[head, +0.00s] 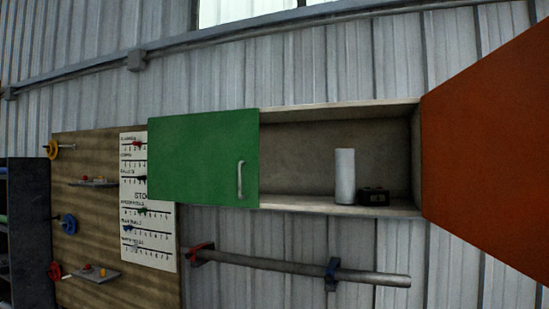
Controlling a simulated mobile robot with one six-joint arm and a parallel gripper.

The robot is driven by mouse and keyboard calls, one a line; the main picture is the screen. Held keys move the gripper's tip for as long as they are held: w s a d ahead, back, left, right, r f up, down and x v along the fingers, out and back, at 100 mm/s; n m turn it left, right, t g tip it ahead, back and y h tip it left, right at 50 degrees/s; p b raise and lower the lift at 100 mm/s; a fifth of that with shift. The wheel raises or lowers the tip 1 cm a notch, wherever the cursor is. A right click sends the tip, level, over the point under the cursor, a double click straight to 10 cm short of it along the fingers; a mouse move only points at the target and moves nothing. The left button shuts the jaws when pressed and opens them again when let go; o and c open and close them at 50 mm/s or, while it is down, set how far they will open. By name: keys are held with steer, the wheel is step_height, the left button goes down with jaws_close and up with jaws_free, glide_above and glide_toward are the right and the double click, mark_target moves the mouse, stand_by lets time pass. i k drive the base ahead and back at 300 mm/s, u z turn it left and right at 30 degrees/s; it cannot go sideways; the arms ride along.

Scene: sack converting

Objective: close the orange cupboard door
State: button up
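The orange cupboard door (492,150) stands open at the right of the head view, swung out toward me, and the picture's right edge cuts it off. Its hinge side meets the right end of the wall cupboard (340,113). No handle shows on the part of it in view. The cupboard's right half is open to view, with a white cylinder (345,176) and a small black box (373,196) on its floor. The green door (204,157) covers the left part and has a pale upright handle (241,178). My gripper is not in view.
Below the cupboard a grey bar (300,267) with red and blue clamps runs along the corrugated wall. A chart (150,225) and a wooden board (90,200) with coloured wheels and small shelves are at the left. A dark shelf unit (30,230) stands far left.

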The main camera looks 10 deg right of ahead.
mark_target(486, 128)
steer(key=z, duration=0.05)
steer(key=i, duration=0.85)
steer(key=u, duration=0.5)
steer(key=k, duration=1.35)
steer(key=z, duration=0.45)
